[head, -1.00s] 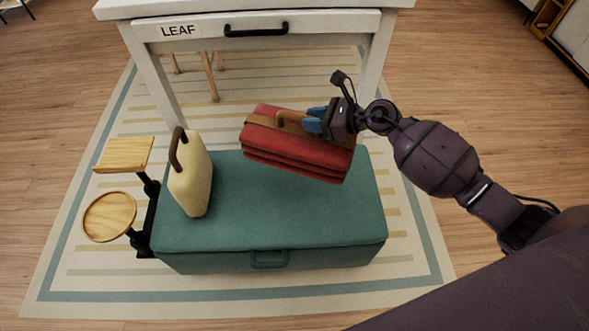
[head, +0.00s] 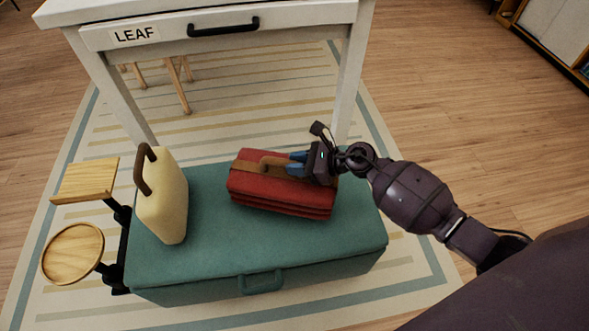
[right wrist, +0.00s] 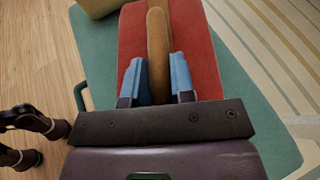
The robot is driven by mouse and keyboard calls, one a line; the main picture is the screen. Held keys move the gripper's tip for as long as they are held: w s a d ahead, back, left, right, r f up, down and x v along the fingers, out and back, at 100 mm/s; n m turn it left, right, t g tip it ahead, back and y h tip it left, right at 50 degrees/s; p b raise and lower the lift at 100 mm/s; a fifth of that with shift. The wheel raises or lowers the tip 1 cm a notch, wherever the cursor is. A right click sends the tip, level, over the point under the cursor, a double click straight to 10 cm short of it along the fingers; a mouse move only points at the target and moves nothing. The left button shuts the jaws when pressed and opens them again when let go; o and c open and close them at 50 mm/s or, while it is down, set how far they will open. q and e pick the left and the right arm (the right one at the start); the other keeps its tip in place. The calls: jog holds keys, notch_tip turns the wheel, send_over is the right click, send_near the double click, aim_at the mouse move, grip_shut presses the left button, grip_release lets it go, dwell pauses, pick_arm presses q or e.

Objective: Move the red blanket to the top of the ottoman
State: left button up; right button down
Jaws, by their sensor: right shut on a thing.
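The red blanket (head: 279,198) is a folded stack with a brown strap and handle on top. In the head view it is over the back right part of the green ottoman (head: 210,250), and its underside looks level with the ottoman top; I cannot tell for sure whether it touches. My right gripper (head: 291,165) comes in from the right and its blue fingers are shut on the blanket's brown handle. In the right wrist view the fingers stand either side of the handle, with the red blanket (right wrist: 201,50) below. My left gripper is not in view.
A cream case (head: 165,205) with a brown handle stands upright on the ottoman's left. Wooden side trays (head: 72,252) stick out at the ottoman's left. A white table (head: 345,90) labelled LEAF stands behind. The ottoman's front top is clear.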

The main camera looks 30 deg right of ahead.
jog(key=shift+f+b, duration=0.4)
jog(key=shift+f, duration=1)
jog(key=c, duration=1)
grip_release()
jog(key=shift+o, duration=0.2)
jog(key=shift+d+r, duration=0.1)
jog(key=shift+r, duration=0.15)
jog(key=p+v, duration=0.2)
jog(key=v, duration=0.9)
jog(key=shift+s+d, duration=0.25)
jog(key=shift+d, duration=0.05)
